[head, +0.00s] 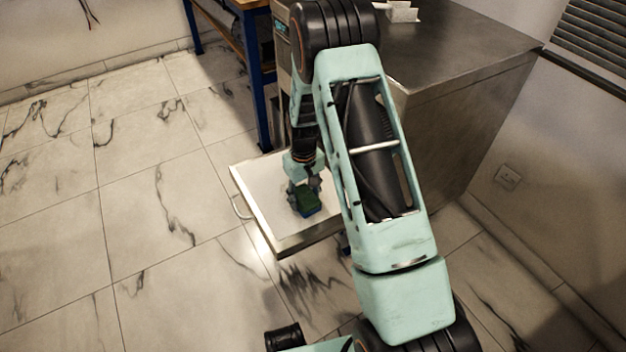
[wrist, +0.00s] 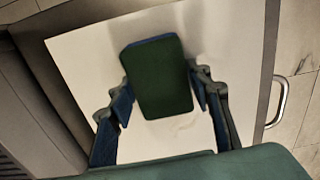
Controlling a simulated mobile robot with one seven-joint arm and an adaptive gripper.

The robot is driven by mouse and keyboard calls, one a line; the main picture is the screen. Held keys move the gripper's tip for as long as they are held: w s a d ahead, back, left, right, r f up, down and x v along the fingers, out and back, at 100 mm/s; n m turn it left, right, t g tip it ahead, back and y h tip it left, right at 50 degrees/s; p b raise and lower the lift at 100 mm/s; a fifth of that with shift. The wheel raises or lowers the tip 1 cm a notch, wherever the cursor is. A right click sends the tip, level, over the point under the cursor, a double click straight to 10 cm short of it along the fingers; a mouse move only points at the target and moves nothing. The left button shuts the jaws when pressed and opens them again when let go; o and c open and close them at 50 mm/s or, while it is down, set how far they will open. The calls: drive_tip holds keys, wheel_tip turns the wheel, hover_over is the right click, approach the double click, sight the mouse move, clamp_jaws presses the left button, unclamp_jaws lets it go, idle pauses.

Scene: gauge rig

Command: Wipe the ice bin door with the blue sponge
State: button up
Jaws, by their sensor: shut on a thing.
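The ice bin door (head: 262,180) stands open, folded down roughly flat from the steel cabinet, its pale inner face up. It also fills much of the wrist view (wrist: 85,60). The sponge (head: 307,203) has a dark green face and a blue edge; in the wrist view it shows (wrist: 158,80) between my fingers. My gripper (head: 304,188) is shut on the sponge, over the middle of the door. The sponge looks on or very close to the panel; contact is hard to tell. Faint smudges show on the panel near it. My arm hides the door's right part.
A metal handle (head: 240,208) sticks out from the door's outer edge. The steel cabinet (head: 450,110) rises behind and right. A blue-legged table (head: 258,85) stands behind the door. The marble-tiled floor at left is clear.

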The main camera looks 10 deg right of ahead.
wheel_tip(320, 180, up, 5)
drive_tip(key=shift+s+f+p, duration=0.1)
drive_tip(key=shift+s+p, duration=0.05)
drive_tip(key=shift+p, duration=0.8)
drive_tip(key=shift+r+p, duration=1.55)
drive_tip(key=shift+r, duration=0.85)
